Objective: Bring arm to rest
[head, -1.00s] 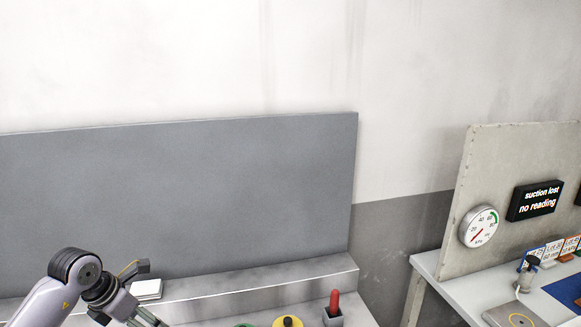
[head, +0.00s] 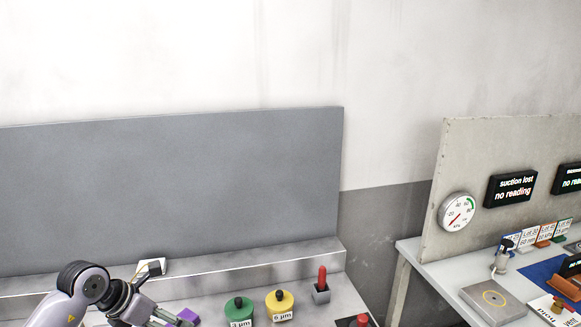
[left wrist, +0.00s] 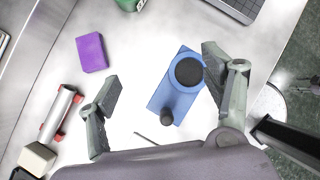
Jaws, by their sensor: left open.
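My left gripper (left wrist: 160,100) is open and empty in the left wrist view, with its two fingers apart above a light table top. In the head view my left arm comes in at the lower left, with its gripper (head: 165,318) low at the bottom edge. A purple block (left wrist: 91,53) lies beyond the left finger; part of it shows by the gripper in the head view (head: 185,316). A blue plate with a dark round disc and a dark knob (left wrist: 168,90) lies near the right finger. My right gripper is not in view.
A green pot (head: 239,309), a yellow pot (head: 280,305) and a red-handled tool in a grey holder (head: 321,288) stand on the bench. A grey panel (head: 170,190) rises behind. At right, a second bench (head: 410,248) carries a gauge board (head: 440,240) and several small items.

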